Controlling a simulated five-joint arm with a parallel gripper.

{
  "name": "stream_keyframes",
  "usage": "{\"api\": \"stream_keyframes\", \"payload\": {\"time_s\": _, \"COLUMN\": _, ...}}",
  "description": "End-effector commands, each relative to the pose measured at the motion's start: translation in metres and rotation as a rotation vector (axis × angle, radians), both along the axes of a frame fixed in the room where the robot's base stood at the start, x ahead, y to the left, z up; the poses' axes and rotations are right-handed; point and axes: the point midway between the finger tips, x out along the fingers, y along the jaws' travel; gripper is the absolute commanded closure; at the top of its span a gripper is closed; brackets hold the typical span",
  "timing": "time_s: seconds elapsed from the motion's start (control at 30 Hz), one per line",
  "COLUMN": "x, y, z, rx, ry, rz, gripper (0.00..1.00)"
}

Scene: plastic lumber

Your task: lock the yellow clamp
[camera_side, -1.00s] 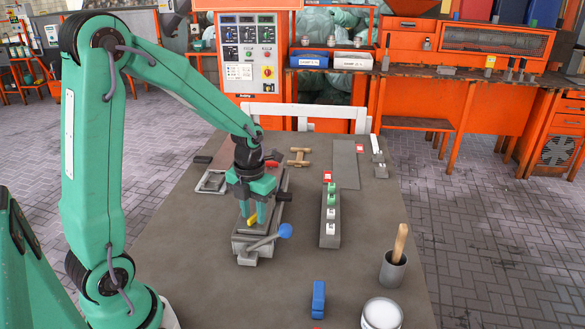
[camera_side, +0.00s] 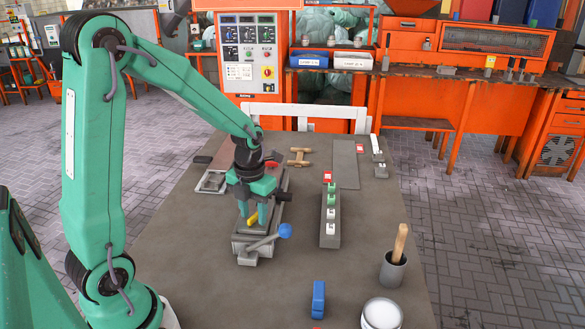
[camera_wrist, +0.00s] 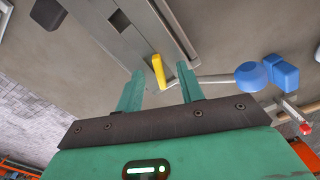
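The yellow clamp handle (camera_side: 252,218) stands on a grey metal fixture (camera_side: 246,243) on the table. My gripper (camera_side: 253,212) points down over the fixture, with its fingers around the height of the yellow handle. In the wrist view, my two green fingers (camera_wrist: 160,84) are apart. The yellow handle (camera_wrist: 158,69) shows in the gap between their tips, tilted slightly, with clear space on both sides. I cannot tell whether the fingers touch it. The clamp's lower mechanism is not clear.
A lever with a blue ball knob (camera_side: 285,231) reaches right from the fixture, close to my fingers. A block with rocker switches (camera_side: 330,228) stands to the right. A grey cup (camera_side: 392,270), a white pot (camera_side: 382,314) and a blue object (camera_side: 318,299) are nearer the front.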

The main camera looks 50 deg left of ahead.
Motion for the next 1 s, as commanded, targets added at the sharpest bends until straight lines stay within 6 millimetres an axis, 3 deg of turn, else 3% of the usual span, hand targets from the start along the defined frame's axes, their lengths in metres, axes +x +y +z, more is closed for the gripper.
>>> {"api": "stream_keyframes", "payload": {"time_s": 0.27, "x": 0.000, "y": 0.000, "z": 0.008, "rx": 0.000, "ry": -0.001, "rz": 0.000, "gripper": 0.62}}
{"api": "stream_keyframes", "payload": {"time_s": 1.0, "x": 0.001, "y": 0.000, "z": 0.060, "rx": 0.001, "ry": -0.002, "rz": 0.000, "gripper": 0.62}}
